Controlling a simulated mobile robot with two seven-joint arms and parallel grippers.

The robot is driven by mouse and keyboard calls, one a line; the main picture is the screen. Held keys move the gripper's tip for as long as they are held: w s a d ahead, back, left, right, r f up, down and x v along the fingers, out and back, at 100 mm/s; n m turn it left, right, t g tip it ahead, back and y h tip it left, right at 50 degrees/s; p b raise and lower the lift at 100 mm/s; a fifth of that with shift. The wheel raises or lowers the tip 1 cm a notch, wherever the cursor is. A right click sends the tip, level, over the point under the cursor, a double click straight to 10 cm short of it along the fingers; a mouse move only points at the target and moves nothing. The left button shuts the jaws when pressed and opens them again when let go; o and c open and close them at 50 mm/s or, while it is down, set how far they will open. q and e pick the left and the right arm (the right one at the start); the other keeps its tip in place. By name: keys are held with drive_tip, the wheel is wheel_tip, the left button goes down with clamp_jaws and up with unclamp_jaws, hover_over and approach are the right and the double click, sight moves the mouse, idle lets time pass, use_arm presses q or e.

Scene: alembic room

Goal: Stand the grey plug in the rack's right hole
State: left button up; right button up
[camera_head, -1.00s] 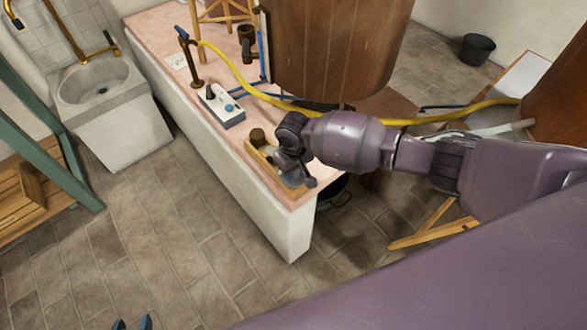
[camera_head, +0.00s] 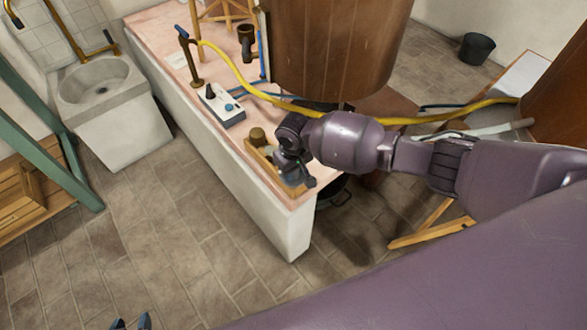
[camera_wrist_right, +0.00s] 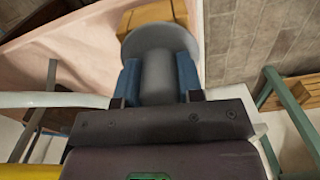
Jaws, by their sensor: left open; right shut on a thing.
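The wooden rack (camera_head: 257,156) sits near the front end of the pink counter, partly hidden behind my right gripper (camera_head: 292,172). A dark olive-brown plug (camera_head: 257,137) stands at its left end. My right gripper's blue fingers are shut on the grey plug (camera_wrist_right: 158,78) in the right wrist view. The plug's wide round grey end (camera_wrist_right: 159,38) points away from the gripper, overlapping the wooden rack (camera_wrist_right: 152,13) in that view. The rack's right hole is hidden, and I cannot tell whether the plug touches the rack. Only the blue fingertips of my left gripper (camera_head: 131,323) show, open and empty, above the floor.
The counter (camera_head: 181,72) carries a control box (camera_head: 221,106) and a stand (camera_head: 190,62). A yellow hose (camera_head: 240,78) runs behind my right arm. A large wooden vat (camera_head: 335,50) stands beyond. A sink (camera_head: 100,85) is at left; the floor between is clear.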

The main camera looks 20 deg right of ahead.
drive_tip(key=shift+f, duration=0.2)
drive_tip(key=o, duration=1)
use_arm(q)
drive_tip(key=shift+d, duration=0.1)
drive_tip(key=shift+r, duration=0.1)
use_arm(e)
drive_tip(key=shift+r, duration=0.15)
drive_tip(key=shift+r+p, duration=0.9)
drive_tip(key=shift+r, duration=0.45)
use_arm(q)
wheel_tip(320, 180, up, 7)
drive_tip(key=w+t+p, duration=0.1)
drive_tip(key=w+p, duration=0.1)
drive_tip(key=p, duration=0.1)
drive_tip(key=shift+w+r, duration=0.2)
use_arm(e)
drive_tip(key=shift+r, duration=2.05)
